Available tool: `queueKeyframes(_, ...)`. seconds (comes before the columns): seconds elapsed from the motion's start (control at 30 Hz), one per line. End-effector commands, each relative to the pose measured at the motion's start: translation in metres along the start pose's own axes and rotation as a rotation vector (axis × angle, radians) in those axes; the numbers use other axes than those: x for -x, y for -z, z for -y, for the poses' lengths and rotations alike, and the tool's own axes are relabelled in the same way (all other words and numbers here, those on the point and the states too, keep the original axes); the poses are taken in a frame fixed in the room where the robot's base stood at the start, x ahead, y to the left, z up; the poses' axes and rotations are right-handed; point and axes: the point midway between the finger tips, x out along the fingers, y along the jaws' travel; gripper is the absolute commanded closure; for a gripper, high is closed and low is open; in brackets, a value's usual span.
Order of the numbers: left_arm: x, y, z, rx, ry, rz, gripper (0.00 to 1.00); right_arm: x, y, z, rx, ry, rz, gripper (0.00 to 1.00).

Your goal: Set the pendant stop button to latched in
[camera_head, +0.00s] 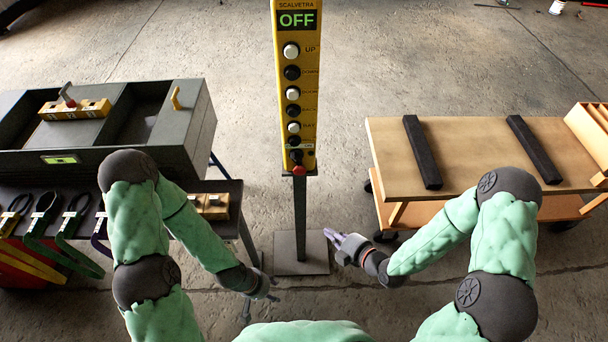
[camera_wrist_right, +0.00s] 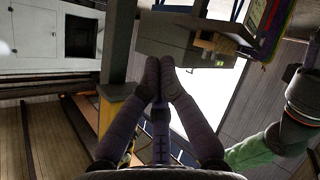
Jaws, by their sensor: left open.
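The yellow pendant (camera_head: 309,130) stands upright on a grey post (camera_head: 300,225), with a screen (camera_head: 297,20) reading OFF. A column of black and white buttons runs down its face. The red stop button (camera_head: 299,170) is at its lower end; I cannot tell whether it is in or out. My right gripper (camera_head: 336,240) is right of the post, apart from it, its fingertips together and empty. In the right wrist view its fingers (camera_wrist_right: 161,62) meet, with a yellow part, apparently the pendant (camera_wrist_right: 115,112), beside them. My left gripper (camera_head: 262,299) is open, low and left of the post.
A grey enclosure (camera_head: 183,140) is on the left bench, with a yellow block (camera_head: 58,112) on it and several looped straps in front. A wooden cart (camera_head: 470,165) with two black bars stands right. The floor around the post base (camera_head: 312,258) is clear.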

Motion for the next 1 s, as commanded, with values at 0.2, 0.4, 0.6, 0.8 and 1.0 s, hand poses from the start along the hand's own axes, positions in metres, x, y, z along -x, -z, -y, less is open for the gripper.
queueKeyframes(0.2,0.029,-0.001,-0.011,0.0,0.0,0.0,0.51,0.032,0.055,-0.051,0.425,-0.19,-0.153,1.0)
queueKeyframes(0.4,0.042,-0.002,-0.015,0.0,0.0,0.0,0.51,0.055,0.088,-0.071,0.677,-0.326,-0.228,1.0)
queueKeyframes(0.6,0.045,-0.002,-0.016,0.0,0.0,0.0,0.51,0.064,0.099,-0.076,0.767,-0.381,-0.252,1.0)
queueKeyframes(0.8,0.044,-0.002,-0.016,0.0,0.0,0.0,0.51,0.064,0.099,-0.076,0.772,-0.383,-0.253,1.0)
queueKeyframes(1.0,0.044,-0.002,-0.016,0.0,0.0,0.0,0.51,0.062,0.1,-0.077,0.771,-0.381,-0.253,1.0)
